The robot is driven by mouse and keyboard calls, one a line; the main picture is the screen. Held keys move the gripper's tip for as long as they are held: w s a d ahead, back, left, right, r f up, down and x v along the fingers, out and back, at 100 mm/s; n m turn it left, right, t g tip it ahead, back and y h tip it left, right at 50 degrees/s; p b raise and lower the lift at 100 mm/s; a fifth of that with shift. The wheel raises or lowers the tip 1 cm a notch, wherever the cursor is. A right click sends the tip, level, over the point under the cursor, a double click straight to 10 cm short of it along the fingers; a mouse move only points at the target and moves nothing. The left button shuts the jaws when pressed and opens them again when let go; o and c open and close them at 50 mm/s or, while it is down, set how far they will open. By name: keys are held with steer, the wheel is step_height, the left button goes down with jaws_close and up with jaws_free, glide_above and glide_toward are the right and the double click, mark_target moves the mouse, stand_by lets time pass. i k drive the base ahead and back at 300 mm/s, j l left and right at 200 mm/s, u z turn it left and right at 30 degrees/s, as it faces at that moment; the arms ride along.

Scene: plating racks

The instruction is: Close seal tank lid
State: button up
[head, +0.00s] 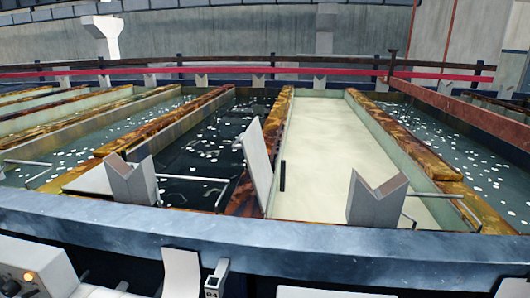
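A grey-white flat panel (255,165), which looks like a raised lid, stands steeply tilted near the front of the row of tanks. It rises beside the brown-stained divider (283,115) between a tank of dark liquid (205,140) and a tank with a smooth cream surface (325,150). A small black upright bar (282,177), perhaps a handle, shows just right of the panel. No label marks which tank is the seal tank, and the panel's hinge cannot be made out. My gripper is not in view.
A blue-grey beam (270,250) crosses the front. V-notched grey blocks (377,200) (131,180) stand behind it, with thin metal rails (195,178) nearby. White equipment with an orange light (29,278) is at lower left. A red rail (220,70) runs behind the tanks.

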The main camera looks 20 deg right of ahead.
mark_target(252, 141)
steer(key=i+j+z, duration=0.2)
steer(key=j, duration=0.3)
steer(key=i+j+z, duration=0.15)
steer(key=j, duration=0.35)
steer(key=i+j+z, duration=0.2)
steer(key=j, duration=0.3)
steer(key=i+j+z, duration=0.2)
steer(key=j, duration=0.35)
steer(key=j+z, duration=0.2)
steer(key=j, duration=0.3)
steer(key=j+z, duration=0.15)
steer(key=j, duration=0.4)
steer(key=k+j+z, duration=0.2)
steer(key=j, duration=0.35)
steer(key=k, duration=0.3)
